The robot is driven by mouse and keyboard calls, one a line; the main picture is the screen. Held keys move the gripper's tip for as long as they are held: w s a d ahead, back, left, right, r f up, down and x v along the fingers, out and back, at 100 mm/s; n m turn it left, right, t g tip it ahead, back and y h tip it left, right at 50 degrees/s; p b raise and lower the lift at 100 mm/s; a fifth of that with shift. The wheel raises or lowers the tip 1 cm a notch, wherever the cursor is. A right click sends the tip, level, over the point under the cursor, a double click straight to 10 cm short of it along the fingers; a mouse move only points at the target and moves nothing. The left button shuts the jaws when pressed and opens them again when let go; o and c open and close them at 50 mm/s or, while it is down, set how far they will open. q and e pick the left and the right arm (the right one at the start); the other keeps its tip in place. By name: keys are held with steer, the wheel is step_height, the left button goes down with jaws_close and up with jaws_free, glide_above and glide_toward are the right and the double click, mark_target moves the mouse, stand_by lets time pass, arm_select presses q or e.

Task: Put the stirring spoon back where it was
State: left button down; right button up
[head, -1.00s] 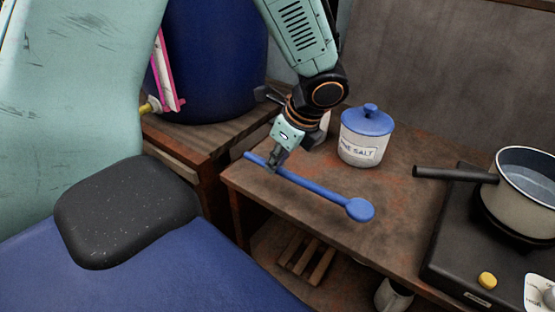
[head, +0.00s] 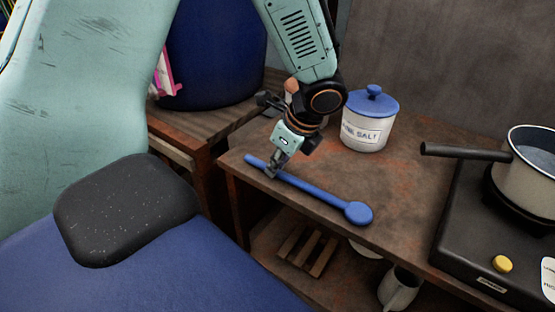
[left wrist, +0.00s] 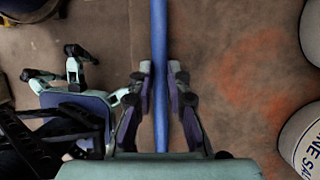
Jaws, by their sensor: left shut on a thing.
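The blue stirring spoon (head: 316,191) lies along the front left part of the wooden table, its round bowl end towards the right. My left gripper (head: 272,172) is shut on its handle near the left end. In the left wrist view the blue handle (left wrist: 159,60) runs between the two fingers of the gripper (left wrist: 160,75). The spoon is at or just above the tabletop; I cannot tell whether it touches. My right gripper is not in view.
A white salt jar (head: 364,142) with a blue lid stands behind the spoon. A pot (head: 525,185) of liquid sits on a black hot plate (head: 470,245) at the right, its handle pointing left. A mug (head: 398,288) is on the lower shelf. The tabletop (head: 400,195) between spoon and hot plate is clear.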

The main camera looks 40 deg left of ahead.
arm_select(q)
steer(key=shift+f, duration=0.25)
stand_by(0.7)
steer(key=c, duration=1.2)
jaws_free()
steer(key=v, duration=1.2)
steer(key=shift+s, duration=0.2)
